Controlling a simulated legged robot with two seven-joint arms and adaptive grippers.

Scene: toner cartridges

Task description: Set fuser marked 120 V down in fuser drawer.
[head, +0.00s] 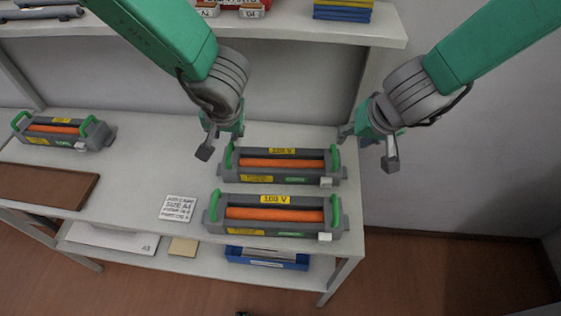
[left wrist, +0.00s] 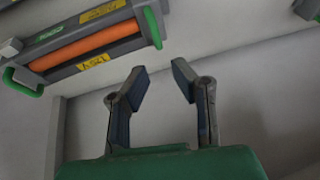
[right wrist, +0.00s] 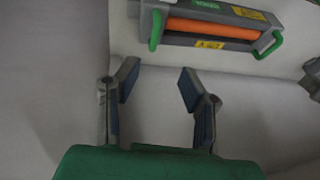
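Two grey fusers with orange rollers and green handles lie parallel on the white table in the head view. The front fuser (head: 275,214) has a yellow label that seems to read 100 V. The label of the rear fuser (head: 283,163) is too small to read surely. A third fuser (head: 60,130) lies at the far left, its voltage unreadable. My left gripper (head: 220,145) is open and empty by the rear fuser's left end; a fuser (left wrist: 92,42) shows beyond it. My right gripper (head: 368,148) is open and empty right of that fuser; a fuser (right wrist: 208,28) shows beyond it. I cannot identify the fuser drawer.
A printed card (head: 178,208) lies left of the front fuser. A brown panel (head: 45,187) lies at the table's left front. A blue tray (head: 267,259) and paper (head: 112,239) are on the lower shelf. An upper shelf (head: 320,29) runs behind my arms.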

